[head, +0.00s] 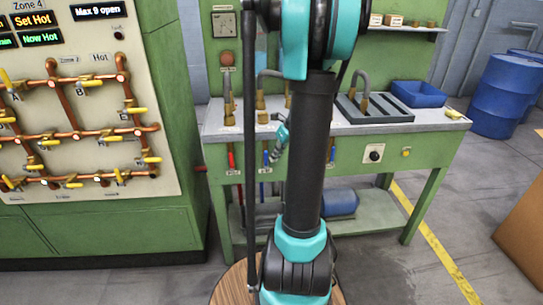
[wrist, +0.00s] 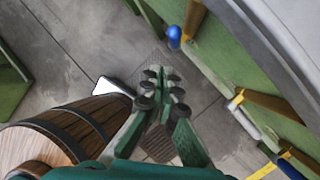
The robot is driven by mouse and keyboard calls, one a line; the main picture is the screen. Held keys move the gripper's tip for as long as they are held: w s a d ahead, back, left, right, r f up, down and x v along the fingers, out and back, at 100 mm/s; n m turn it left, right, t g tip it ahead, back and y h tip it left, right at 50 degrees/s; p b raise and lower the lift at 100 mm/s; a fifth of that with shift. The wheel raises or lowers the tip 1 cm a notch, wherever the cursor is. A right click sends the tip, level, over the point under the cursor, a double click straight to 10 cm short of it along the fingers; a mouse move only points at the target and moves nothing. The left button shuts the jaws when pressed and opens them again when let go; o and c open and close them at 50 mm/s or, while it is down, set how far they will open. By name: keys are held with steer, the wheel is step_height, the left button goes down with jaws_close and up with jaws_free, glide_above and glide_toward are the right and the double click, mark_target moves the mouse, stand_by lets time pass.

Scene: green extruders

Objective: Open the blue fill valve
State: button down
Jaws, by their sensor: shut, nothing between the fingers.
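In the head view, a blue lever valve (head: 265,158) hangs on the green front of the workbench. A second blue lever (head: 332,152) hangs farther right. I cannot read which is the fill valve. In the wrist view, a blue handle end (wrist: 174,37) shows near a brass fitting on the bench front, and another blue handle (wrist: 289,167) shows at lower right. My gripper (wrist: 162,76) is shut and empty, with its fingertips apart from the blue handles. In the head view, my arm hides part of the bench front.
A red lever (head: 230,157) hangs left of the blue ones. The green workbench (head: 430,131) holds a blue bin (head: 418,94). A piped panel (head: 80,180) stands left. A wooden barrel (wrist: 60,135) stands close beside my gripper. Blue drums (head: 505,92) stand behind right.

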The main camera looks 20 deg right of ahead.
steer(key=a+r+v, duration=0.1)
steer(key=a+v, duration=0.1)
steer(key=v, duration=0.8)
steer(key=s+a+f+n+h, duration=0.1)
steer(key=s+a+f+n, duration=0.5)
steer(key=n, duration=1)
steer(key=s+a+f+n+h, duration=0.2)
steer(key=s+a+f+n, duration=0.5)
steer(key=n, duration=0.9)
steer(key=s+a, duration=0.2)
steer(key=s, duration=0.1)
steer(key=shift+a+f+n+t+h, duration=0.15)
steer(key=shift+a+n+t+h, duration=0.05)
steer(key=shift+n+t+h, duration=0.1)
